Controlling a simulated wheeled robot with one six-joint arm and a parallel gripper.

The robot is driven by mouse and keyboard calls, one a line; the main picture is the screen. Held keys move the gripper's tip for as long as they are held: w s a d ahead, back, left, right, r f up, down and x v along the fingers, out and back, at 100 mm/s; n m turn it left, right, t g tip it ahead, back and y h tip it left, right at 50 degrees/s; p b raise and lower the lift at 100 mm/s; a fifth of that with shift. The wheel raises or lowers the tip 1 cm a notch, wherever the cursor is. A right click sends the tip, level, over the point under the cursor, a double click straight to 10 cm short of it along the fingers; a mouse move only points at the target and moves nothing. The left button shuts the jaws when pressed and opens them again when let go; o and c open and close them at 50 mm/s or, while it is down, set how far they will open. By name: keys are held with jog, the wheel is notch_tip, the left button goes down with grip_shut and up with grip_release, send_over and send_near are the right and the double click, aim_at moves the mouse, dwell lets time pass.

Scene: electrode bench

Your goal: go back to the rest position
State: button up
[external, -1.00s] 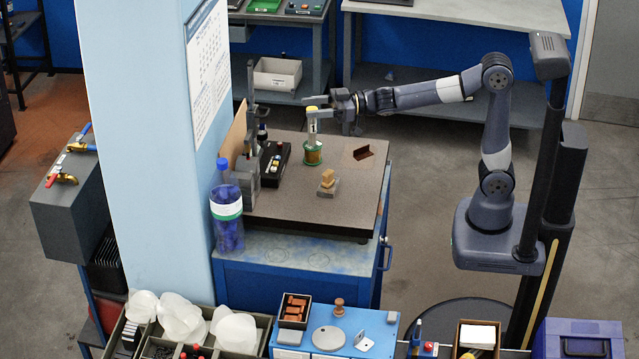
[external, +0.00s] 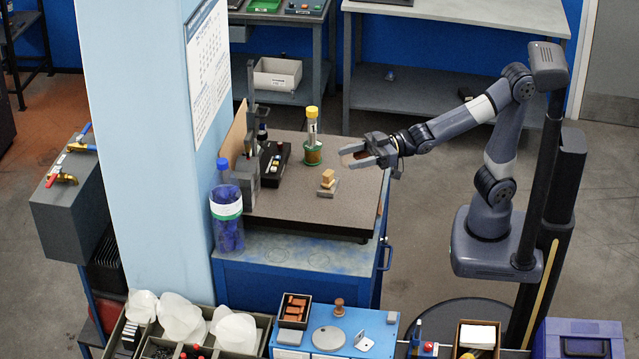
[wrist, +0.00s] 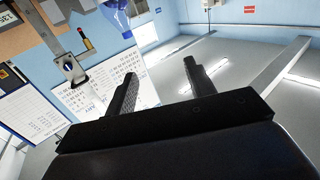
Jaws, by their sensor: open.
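My gripper (external: 369,152) is open and empty over the right edge of the bench top in the external view. Its two fingers (wrist: 161,88) stand apart in the wrist view, with nothing between them. The electrode (external: 312,126), with a yellow cap and pale body, stands upright in a green-rimmed holder (external: 313,153) on the bench, left of my gripper and apart from it. The dark angled piece near the bench's right side is hidden or mostly hidden behind my gripper.
On the bench top (external: 290,205) are a small block stack (external: 327,183), a black box with buttons (external: 272,163) and a grey stand (external: 246,180). A pale blue pillar (external: 140,150) rises at the left.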

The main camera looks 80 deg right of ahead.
notch_tip(320, 180, down, 10)
dwell(0.4)
dwell(1.1)
